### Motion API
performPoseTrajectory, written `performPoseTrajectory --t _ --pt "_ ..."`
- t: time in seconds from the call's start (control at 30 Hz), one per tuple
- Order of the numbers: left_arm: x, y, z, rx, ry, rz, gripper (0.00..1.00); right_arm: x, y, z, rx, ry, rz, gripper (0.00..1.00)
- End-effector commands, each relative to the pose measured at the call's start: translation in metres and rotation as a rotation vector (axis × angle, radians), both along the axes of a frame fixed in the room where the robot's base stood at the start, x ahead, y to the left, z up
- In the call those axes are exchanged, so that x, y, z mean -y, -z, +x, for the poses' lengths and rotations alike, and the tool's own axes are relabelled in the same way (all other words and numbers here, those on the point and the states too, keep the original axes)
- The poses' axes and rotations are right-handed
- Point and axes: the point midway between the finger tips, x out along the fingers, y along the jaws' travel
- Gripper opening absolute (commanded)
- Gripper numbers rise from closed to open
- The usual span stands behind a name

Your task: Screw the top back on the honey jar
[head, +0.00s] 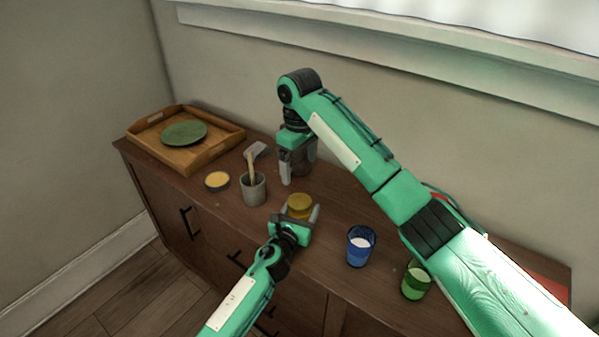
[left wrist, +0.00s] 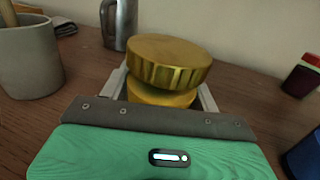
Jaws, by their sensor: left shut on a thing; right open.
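The honey jar (head: 297,215) stands upright on the dark wooden cabinet top. Its gold ridged lid (left wrist: 168,60) sits on the amber jar body (left wrist: 160,95), looking slightly tilted in the left wrist view, with its left side higher. I cannot tell whether the threads are engaged. My left gripper (head: 296,218) is shut around the jar body, one finger on each side, below the lid. My right gripper (head: 293,172) is open and empty, pointing down above and behind the jar, clear of the lid. The right gripper's far finger is hard to make out.
A grey cup (head: 253,190) with a wooden-handled utensil and a yellow-topped tin (head: 217,181) stand left. A tray (head: 225,145) holds a green plate (head: 184,133). Blue (head: 360,250) and green (head: 416,283) cups stand right. A metal jug (left wrist: 118,22) stands behind.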

Motion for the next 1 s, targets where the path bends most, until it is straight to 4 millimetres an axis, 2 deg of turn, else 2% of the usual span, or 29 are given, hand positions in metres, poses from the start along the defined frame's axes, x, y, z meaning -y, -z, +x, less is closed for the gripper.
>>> performPoseTrajectory --t 0.33,0.37,0.47,0.5,0.83,1.0 --pt "0.0 0.0 0.0 0.0 0.0 0.0 0.0 0.0 -0.003 0.0 -0.001 0.001 -0.001 0.87" --pt "0.0 0.0 0.0 0.0 0.0 0.0 0.64 0.0 -0.003 0.0 -0.001 0.001 -0.001 0.87" --pt "0.0 0.0 0.0 0.0 0.0 0.0 0.83 0.0 -0.003 0.0 -0.001 0.001 -0.001 0.87" --pt "0.0 0.0 0.0 0.0 0.0 0.0 0.87 0.0 -0.003 0.0 -0.001 0.001 -0.001 0.87" --pt "-0.001 0.0 -0.003 0.0 0.0 0.001 0.87 0.0 -0.003 0.0 -0.001 0.001 -0.001 0.87" --pt "-0.009 0.001 -0.021 -0.001 -0.001 0.003 0.87 0.0 -0.006 0.0 -0.001 0.001 -0.001 0.87"
